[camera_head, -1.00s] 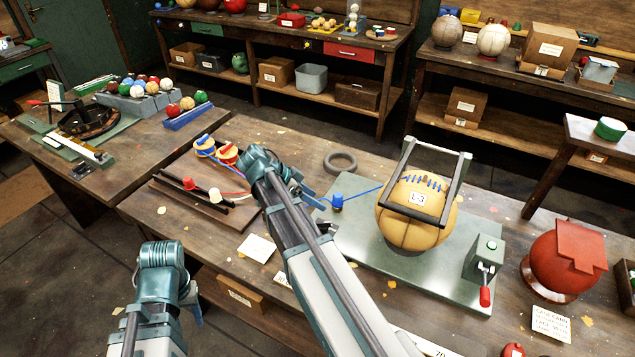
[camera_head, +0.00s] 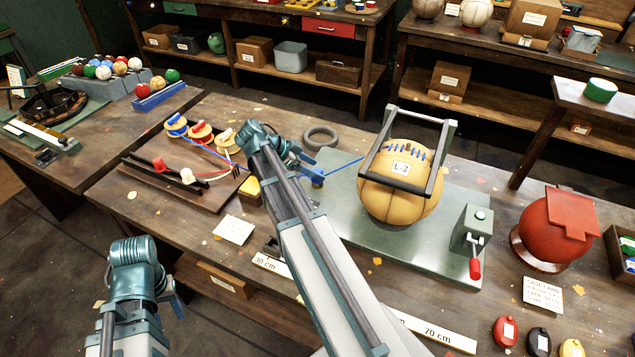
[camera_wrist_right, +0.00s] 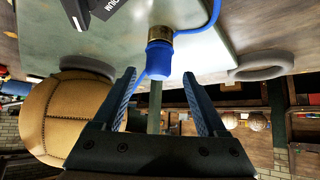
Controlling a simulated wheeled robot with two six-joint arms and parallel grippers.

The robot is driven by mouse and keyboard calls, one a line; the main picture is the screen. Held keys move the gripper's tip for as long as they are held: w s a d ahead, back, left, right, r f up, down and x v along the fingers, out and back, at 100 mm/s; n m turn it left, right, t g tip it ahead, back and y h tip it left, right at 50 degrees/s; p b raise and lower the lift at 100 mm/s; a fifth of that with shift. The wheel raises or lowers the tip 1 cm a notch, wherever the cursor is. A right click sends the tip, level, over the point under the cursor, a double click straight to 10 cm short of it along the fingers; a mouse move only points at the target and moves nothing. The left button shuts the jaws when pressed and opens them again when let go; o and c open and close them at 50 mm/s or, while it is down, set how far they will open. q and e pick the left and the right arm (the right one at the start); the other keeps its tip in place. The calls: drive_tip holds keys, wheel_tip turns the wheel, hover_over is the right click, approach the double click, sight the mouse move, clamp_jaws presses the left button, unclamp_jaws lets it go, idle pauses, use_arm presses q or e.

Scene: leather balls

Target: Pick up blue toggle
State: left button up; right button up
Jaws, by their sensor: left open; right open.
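The blue toggle (camera_head: 313,176) is at the left edge of the green plate, with a blue cord running from it to the tan ball (camera_head: 398,184). In the right wrist view the toggle (camera_wrist_right: 159,60) has a brass-coloured collar and blue cord. My right gripper (camera_wrist_right: 160,84) is open, and the toggle is just beyond and between its fingertips, not gripped. In the head view my right gripper (camera_head: 305,165) is right beside the toggle and partly hides it. My left gripper (camera_head: 171,298) hangs at the lower left, away from the toggle, open.
The ball stands under a metal frame on the green plate (camera_head: 365,262), near a red-handled crank (camera_head: 474,262). A rack with spools (camera_head: 200,132) is left of my right arm. A grey ring (camera_head: 320,137) lies behind the toggle. A red ball holder (camera_head: 556,232) stands right.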

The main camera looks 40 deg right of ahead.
sight(324, 183)
drive_tip(key=shift+d+f, duration=0.15)
drive_tip(key=b+x, duration=0.2)
drive_tip(key=x, duration=0.1)
drive_tip(key=b+x, duration=0.1)
drive_tip(key=shift+s+f+b, duration=0.1)
drive_tip(key=shift+f+b, duration=0.3)
drive_tip(key=shift+f, duration=0.05)
drive_tip(key=shift+s+d+f, duration=0.1)
drive_tip(key=shift+d+f, duration=0.1)
drive_tip(key=shift+d, duration=0.05)
drive_tip(key=shift+r, duration=0.1)
drive_tip(key=shift+c, duration=0.2)
clamp_jaws()
